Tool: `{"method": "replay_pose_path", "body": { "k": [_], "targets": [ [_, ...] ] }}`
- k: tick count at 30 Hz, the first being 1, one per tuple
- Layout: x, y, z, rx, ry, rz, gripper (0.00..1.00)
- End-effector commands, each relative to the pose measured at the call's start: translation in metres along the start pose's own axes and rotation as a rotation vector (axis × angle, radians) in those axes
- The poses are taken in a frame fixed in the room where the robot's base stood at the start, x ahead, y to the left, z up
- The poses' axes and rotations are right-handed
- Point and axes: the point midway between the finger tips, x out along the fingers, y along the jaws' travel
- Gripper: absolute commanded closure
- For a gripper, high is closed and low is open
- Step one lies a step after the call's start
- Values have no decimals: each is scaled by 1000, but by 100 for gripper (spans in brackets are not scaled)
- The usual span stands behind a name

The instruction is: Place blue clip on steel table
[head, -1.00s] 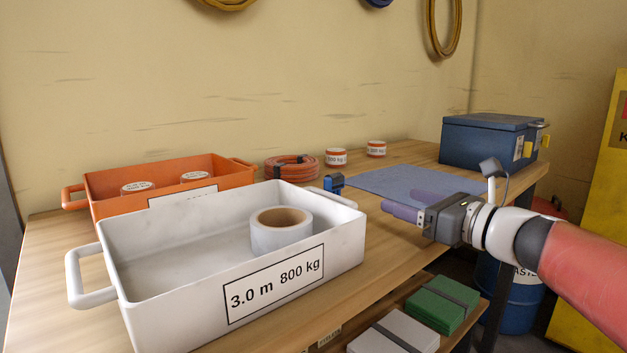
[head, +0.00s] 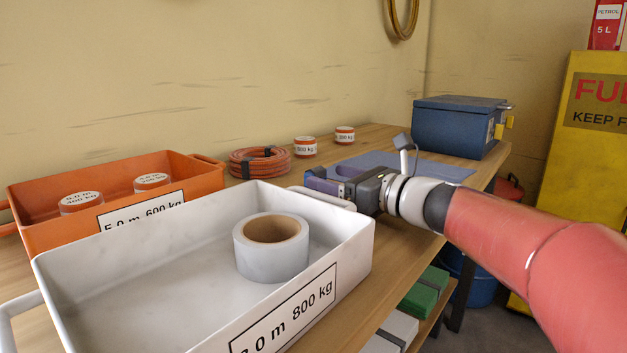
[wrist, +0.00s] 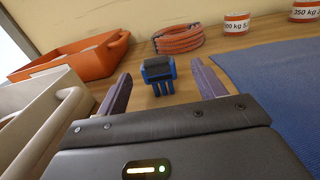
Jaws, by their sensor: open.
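The blue clip (wrist: 158,74), with a dark top, stands on the wooden bench (head: 400,250). In the wrist view it shows just ahead of and between the purple fingertips of my gripper (wrist: 161,70), apart from both. My gripper is open and empty, low over the bench. No steel table can be recognised in these views.
A white bin (head: 115,245) holding a grey tape roll (head: 270,262) stands close to my gripper. An orange bin (head: 60,237), a coiled orange strap (head: 259,162) and two small rolls lie behind. A blue mat (head: 440,171) and a blue toolbox (head: 458,125) are at the right.

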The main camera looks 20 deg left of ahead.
Motion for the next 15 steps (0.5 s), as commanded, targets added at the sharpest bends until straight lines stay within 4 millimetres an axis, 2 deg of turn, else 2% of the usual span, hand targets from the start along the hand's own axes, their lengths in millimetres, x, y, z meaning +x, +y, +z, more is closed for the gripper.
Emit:
{"method": "replay_pose_path", "body": {
  "k": [7, 10, 15],
  "targets": [
    [37, 4, 2, 0, 0, 2, 31],
    [44, 3, 1, 0, 0, 0, 31],
    [46, 3, 1, -1, 0, -1, 31]
  ]
}}
